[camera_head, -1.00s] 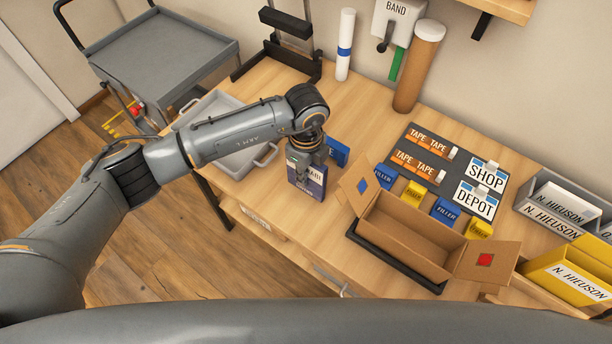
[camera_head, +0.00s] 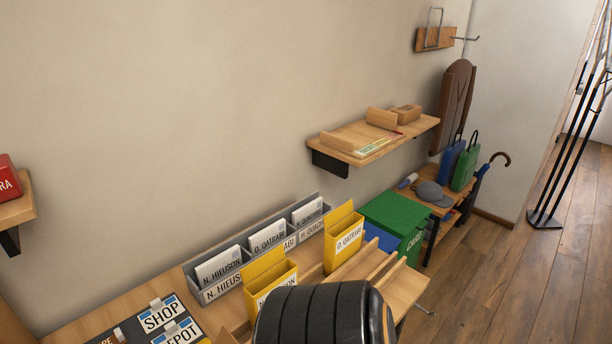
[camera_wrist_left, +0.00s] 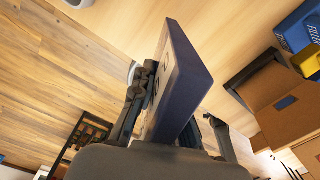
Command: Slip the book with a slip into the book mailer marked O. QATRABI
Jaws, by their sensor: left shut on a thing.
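My left gripper (camera_wrist_left: 178,105) is shut on a dark blue book (camera_wrist_left: 190,80) in the left wrist view, with a finger on either side of it. The book stands edge-on to that camera, so its printed cover is mostly hidden and I cannot make out a slip. The yellow book mailer marked O. QATRABI (camera_head: 347,243) stands upright at the right part of the bench in the head view, its flap up. The held book and the left gripper are outside the head view. My right gripper is in neither view.
A second yellow mailer (camera_head: 262,295), marked N. HIEUSON, stands left of it, partly behind my dark arm link. A grey sorter (camera_head: 196,292) with white name cards runs behind. A green bin (camera_head: 403,219) is to the right. An open carton (camera_wrist_left: 285,105) shows in the wrist view.

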